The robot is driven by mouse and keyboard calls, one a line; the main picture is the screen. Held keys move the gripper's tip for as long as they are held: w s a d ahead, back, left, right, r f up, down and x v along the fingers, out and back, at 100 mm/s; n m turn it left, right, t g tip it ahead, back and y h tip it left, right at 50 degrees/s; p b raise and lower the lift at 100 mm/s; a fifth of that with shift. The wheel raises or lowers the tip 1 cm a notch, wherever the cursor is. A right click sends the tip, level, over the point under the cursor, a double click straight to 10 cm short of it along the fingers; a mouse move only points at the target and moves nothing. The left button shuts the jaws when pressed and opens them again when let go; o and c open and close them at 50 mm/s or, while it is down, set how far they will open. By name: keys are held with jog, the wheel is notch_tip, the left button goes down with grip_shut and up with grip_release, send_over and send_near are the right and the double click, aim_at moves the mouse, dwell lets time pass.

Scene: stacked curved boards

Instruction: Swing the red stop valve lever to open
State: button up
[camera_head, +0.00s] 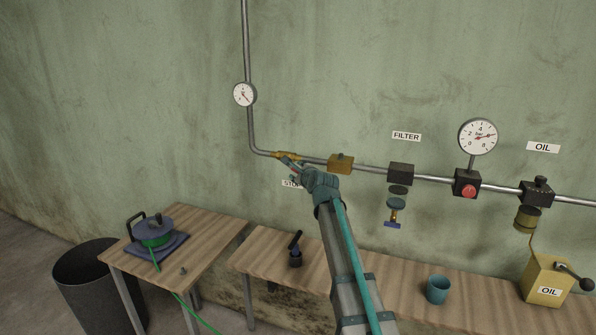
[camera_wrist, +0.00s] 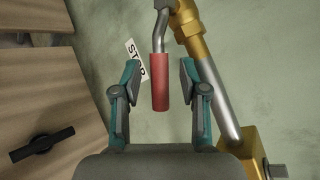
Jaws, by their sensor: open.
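The red stop valve lever (camera_wrist: 160,92) has a red grip on a bent metal stem. In the wrist view it lies between the two fingers of my gripper (camera_wrist: 160,82), with a gap on each side. My gripper is open and not closed on the lever. The brass valve (camera_wrist: 190,25) sits on the pipe at the upper right of the wrist view. In the head view my gripper (camera_head: 291,167) is at the brass valve (camera_head: 286,154) near the pipe bend, and it covers most of the lever. The STOP label (camera_wrist: 134,62) is partly hidden behind a finger.
A metal pipe (camera_head: 376,168) runs along the wall past a brass block (camera_head: 340,162), a filter (camera_head: 401,173), and a red-button block (camera_head: 467,184). Wooden tables below hold a cable reel (camera_head: 154,232), a black-handled item (camera_head: 295,252), a teal cup (camera_head: 438,289) and a yellow oil can (camera_head: 546,280).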

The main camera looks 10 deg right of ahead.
jog(key=shift+w+f, duration=0.1)
jog(key=shift+w, duration=0.2)
jog(key=shift+c, duration=0.3)
grip_shut()
